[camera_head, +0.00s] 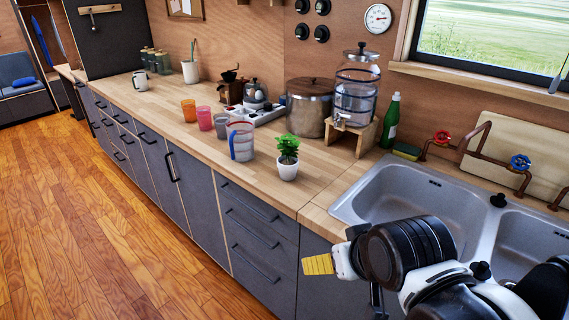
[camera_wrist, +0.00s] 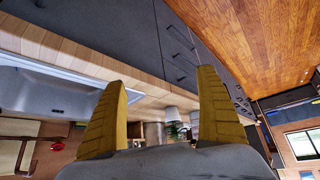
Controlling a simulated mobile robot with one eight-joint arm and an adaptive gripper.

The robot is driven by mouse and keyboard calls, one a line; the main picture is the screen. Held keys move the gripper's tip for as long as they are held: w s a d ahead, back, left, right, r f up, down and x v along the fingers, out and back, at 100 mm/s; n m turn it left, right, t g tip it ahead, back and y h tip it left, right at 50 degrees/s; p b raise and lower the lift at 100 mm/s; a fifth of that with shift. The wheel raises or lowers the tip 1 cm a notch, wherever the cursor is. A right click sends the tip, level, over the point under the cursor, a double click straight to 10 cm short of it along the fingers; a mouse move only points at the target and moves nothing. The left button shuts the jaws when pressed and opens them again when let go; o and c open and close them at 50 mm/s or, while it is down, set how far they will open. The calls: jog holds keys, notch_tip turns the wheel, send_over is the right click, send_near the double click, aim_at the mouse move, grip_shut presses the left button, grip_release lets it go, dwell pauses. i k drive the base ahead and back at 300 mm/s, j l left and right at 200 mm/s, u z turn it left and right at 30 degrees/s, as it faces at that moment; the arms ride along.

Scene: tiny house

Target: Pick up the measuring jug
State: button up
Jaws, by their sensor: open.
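The measuring jug (camera_head: 241,143), clear with blue and red markings, stands upright on the wooden counter near its front edge in the head view. My gripper (camera_head: 318,264) is at the lower right, in front of the drawers and the sink, well apart from the jug. In the wrist view my gripper (camera_wrist: 164,78) shows two yellow fingers spread wide with nothing between them. A white pot with a green plant (camera_head: 288,158) stands on the counter between my gripper and the jug. In the wrist view the jug is small and hard to make out.
A large brown-grey canister (camera_head: 309,107) and a glass dispenser (camera_head: 356,90) stand behind the plant. The double sink (camera_head: 405,198) is at the right. The wooden floor (camera_head: 120,240) at the left is clear.

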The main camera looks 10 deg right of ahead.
aim_at(239, 130)
jog(key=i+j, duration=0.85)
jog(key=i, duration=0.15)
